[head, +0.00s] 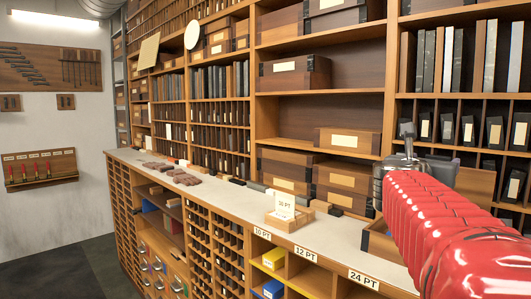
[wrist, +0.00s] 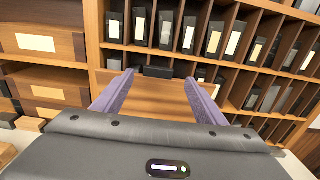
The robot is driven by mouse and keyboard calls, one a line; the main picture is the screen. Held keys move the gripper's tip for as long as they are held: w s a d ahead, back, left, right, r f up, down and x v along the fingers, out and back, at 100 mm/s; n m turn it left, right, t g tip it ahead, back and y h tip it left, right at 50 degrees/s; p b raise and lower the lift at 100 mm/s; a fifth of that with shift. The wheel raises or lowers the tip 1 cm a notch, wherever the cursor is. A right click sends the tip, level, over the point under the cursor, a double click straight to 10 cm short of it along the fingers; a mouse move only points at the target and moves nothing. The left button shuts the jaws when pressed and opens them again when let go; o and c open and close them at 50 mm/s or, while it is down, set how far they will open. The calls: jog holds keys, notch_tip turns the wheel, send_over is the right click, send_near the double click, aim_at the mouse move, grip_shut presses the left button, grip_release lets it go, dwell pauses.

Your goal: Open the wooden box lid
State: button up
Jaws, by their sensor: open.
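A wooden box (head: 378,243) stands on the counter at the right in the head view, mostly hidden behind my red arm. A brown wooden panel (head: 476,186), which looks like its lid, stands tilted up behind my arm. In the wrist view a flat wooden panel (wrist: 160,105), likely the same lid, lies between and beyond my fingers. My gripper (wrist: 158,80) is open, its two purple fingers spread on either side of this panel. I cannot tell whether they touch it. In the head view the grey wrist hides the fingertips.
The counter (head: 230,192) holds a card stand (head: 283,208) and dark blocks to the left. Shelves with wooden boxes (head: 295,78) and upright dark slabs rise close behind. Labelled cubbies lie under the counter edge. Open floor (head: 75,275) shows at the left.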

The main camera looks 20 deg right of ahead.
aim_at(439, 157)
jog(key=shift+x, duration=2.7)
jog(key=c, duration=1.5)
